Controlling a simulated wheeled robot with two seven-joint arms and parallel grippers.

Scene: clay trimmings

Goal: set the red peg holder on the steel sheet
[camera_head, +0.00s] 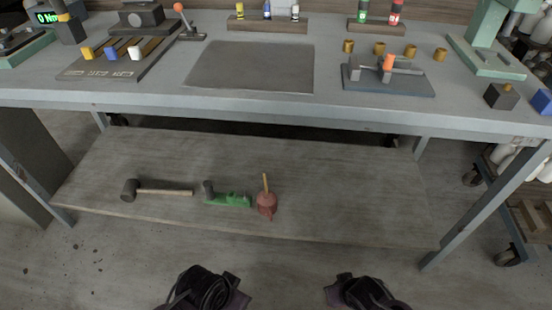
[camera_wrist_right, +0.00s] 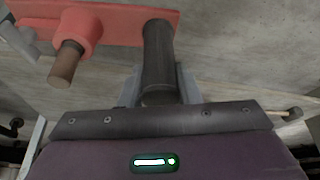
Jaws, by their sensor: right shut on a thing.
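The red peg holder (camera_wrist_right: 112,22) fills the upper left of the right wrist view as a flat red plate. A brown wooden peg (camera_wrist_right: 66,62) sticks out of its raised socket, and a dark round post (camera_wrist_right: 158,55) stands beside it. My right gripper (camera_wrist_right: 160,85) is shut on that post; its grey fingers show on both sides. The held holder does not show in the head view. The steel sheet (camera_head: 250,66) lies flat and bare in the middle of the bench top. Dark parts of my arms show at the head view's bottom edge; my left gripper's fingers are out of view.
The bench (camera_head: 330,108) holds a blue fixture (camera_head: 388,78) right of the sheet and a grey block tray (camera_head: 118,62) left of it. A bottle rack (camera_head: 268,24) stands behind. The lower shelf (camera_head: 340,190) holds a mallet (camera_head: 155,190), a green piece (camera_head: 232,200) and a red stick-handled piece (camera_head: 266,202).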

